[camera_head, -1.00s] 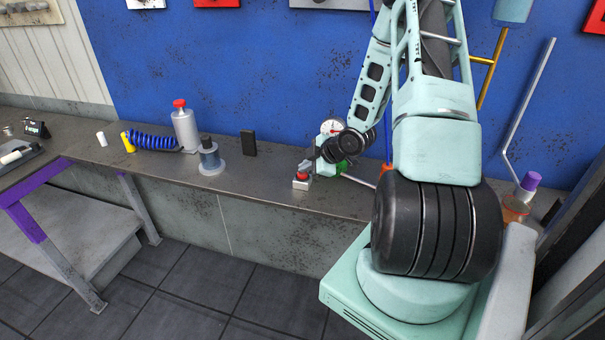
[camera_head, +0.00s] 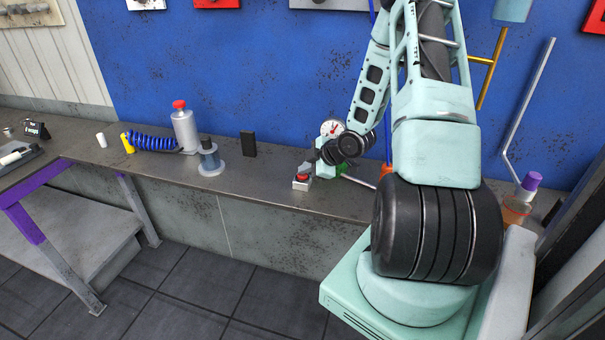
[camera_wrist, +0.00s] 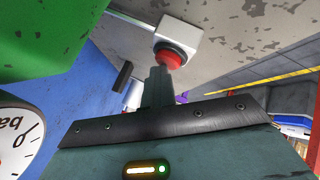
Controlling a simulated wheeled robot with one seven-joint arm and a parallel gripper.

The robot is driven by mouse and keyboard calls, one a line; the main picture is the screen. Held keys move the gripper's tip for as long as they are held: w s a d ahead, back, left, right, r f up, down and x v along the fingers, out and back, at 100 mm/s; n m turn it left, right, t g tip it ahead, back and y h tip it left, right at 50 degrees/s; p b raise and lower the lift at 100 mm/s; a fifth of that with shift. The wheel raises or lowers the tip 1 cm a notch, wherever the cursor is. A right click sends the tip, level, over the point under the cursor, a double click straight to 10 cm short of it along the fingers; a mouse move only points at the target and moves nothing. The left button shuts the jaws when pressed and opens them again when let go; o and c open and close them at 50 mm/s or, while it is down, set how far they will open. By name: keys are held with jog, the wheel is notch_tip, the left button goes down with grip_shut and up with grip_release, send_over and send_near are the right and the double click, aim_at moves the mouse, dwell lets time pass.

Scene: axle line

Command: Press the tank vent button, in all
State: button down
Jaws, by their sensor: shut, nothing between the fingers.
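The vent button is a red round cap on a small pale box (camera_head: 301,184) near the front edge of the grey bench. In the wrist view the red button (camera_wrist: 172,57) shows on its white housing at the top centre. My gripper (camera_head: 307,167) is just above and beside the button in the head view. In the wrist view the dark fingers of my gripper (camera_wrist: 160,72) are together and empty, with their tips at the lower edge of the red cap. I cannot tell whether they touch it. How far the cap is pressed in is not clear.
A round pressure gauge (camera_head: 332,130) and a green part (camera_wrist: 45,35) are close to my gripper. To the left on the bench stand a black block (camera_head: 248,144), a grey spool (camera_head: 210,160), a red-capped bottle (camera_head: 185,130) and a blue coil (camera_head: 153,142). The bench between block and button is clear.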

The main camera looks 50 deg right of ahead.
aim_at(306, 176)
jog(key=shift+s+a+f, duration=0.1)
jog(key=shift+s+f, duration=0.15)
jog(key=shift+w+r+p, duration=0.1)
jog(key=shift+r+p, duration=0.7)
jog(key=shift+r, duration=0.35)
notch_tip(306, 176, up, 5)
jog(key=p, duration=0.4)
jog(key=shift+w, duration=0.1)
dwell(0.4)
